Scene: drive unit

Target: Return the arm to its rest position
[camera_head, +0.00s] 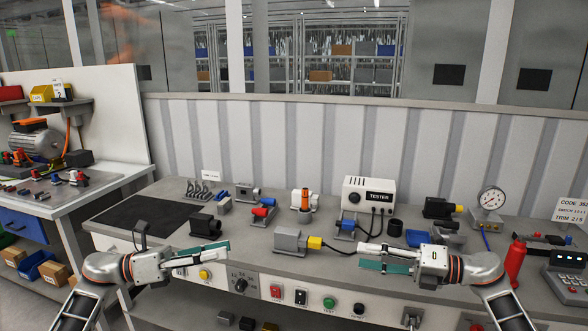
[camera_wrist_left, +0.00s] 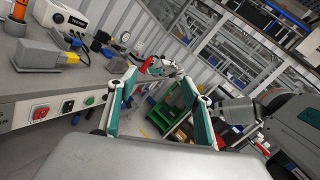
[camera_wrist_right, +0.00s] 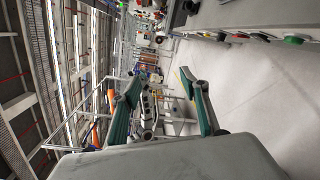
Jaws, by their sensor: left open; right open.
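My left gripper (camera_head: 208,254) is in front of the bench's left part in the head view, pointing right. It is open and empty; its green-padded fingers (camera_wrist_left: 165,110) stand apart in the left wrist view. My right gripper (camera_head: 382,259) is in front of the bench's middle right, pointing left. It is open and empty; its fingers (camera_wrist_right: 163,105) stand apart in the right wrist view. Neither gripper holds anything. The two grippers face each other with a wide gap between them.
The grey bench (camera_head: 262,262) holds a grey motor with a yellow end (camera_head: 290,240), a tester box (camera_head: 368,195), a pressure gauge (camera_head: 490,200) and a black mat (camera_head: 145,222). Its front panel carries several buttons and a dial (camera_head: 241,285). A red bottle (camera_head: 515,262) stands at the right.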

